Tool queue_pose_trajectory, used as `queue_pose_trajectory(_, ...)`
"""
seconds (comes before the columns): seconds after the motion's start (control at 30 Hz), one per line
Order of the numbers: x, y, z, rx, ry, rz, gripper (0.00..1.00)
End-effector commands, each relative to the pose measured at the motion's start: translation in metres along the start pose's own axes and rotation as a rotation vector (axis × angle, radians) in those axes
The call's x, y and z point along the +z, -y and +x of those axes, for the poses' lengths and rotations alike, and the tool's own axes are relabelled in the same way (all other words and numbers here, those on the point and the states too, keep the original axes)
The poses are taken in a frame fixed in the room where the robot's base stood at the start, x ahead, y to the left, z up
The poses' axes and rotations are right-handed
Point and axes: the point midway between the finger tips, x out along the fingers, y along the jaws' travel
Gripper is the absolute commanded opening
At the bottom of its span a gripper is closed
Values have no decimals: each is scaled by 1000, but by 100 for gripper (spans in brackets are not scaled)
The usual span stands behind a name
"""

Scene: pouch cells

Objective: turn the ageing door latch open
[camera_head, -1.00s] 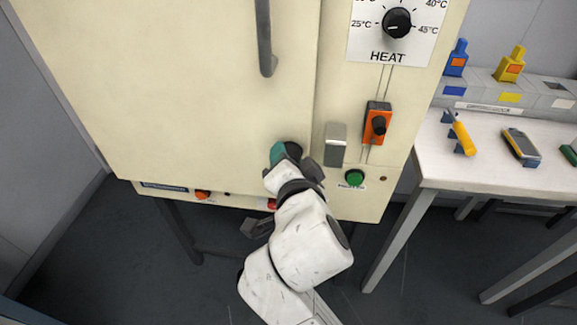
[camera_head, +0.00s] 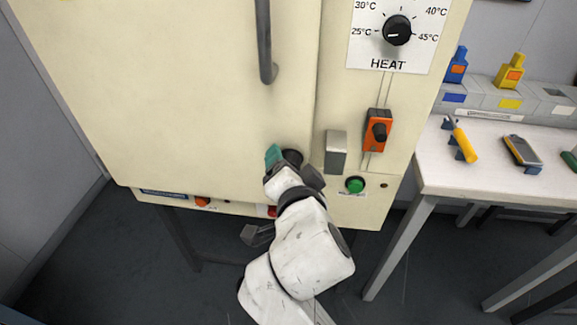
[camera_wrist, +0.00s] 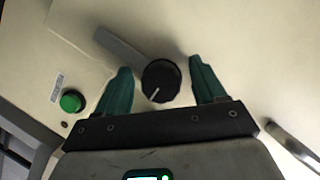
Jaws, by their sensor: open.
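The latch is a round black knob (camera_wrist: 160,82) with a white pointer line, on the cream cabinet door. In the head view the knob (camera_head: 292,158) is partly hidden by my gripper (camera_head: 290,166). A grey latch plate (camera_head: 336,152) lies just right of it on the cabinet frame; it also shows in the wrist view (camera_wrist: 122,47). In the wrist view my gripper (camera_wrist: 161,66) is open, with one teal finger on each side of the knob. Gaps show between the knob and both fingers. I cannot tell how deep the fingers reach over it.
A vertical door handle (camera_head: 265,45) hangs above the knob. To the right are the heat dial (camera_head: 397,31), an orange switch (camera_head: 378,130) and a green button (camera_head: 355,185). A white bench (camera_head: 470,180) with tools stands at the right. Dark floor is free at lower left.

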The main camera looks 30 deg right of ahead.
Motion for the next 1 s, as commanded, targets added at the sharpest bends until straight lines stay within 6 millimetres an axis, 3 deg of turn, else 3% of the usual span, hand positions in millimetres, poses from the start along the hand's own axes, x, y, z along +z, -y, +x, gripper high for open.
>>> queue_pose_trajectory(0.17,1,0,-15,-1,3,-2,70)
queue_pose_trajectory(0.6,1,0,-92,-1,3,-1,70)
queue_pose_trajectory(0.8,0,0,-106,0,1,0,70)
queue_pose_trajectory(1.0,0,0,-107,0,0,1,70)
